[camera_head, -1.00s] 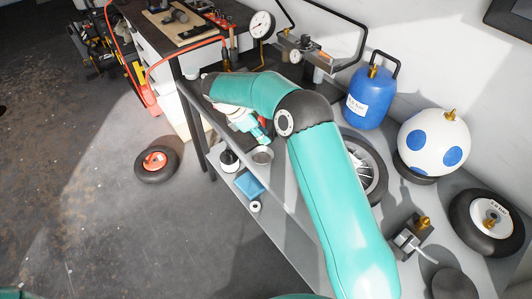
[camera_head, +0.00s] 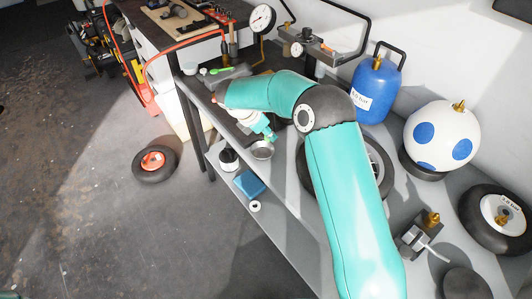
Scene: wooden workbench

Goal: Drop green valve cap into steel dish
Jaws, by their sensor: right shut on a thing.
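My left gripper is not in view.
A black wheel (camera_head: 383,170) stands partly behind my arm. A blue tank (camera_head: 377,92) and a spotted ball (camera_head: 440,138) stand at the back right.

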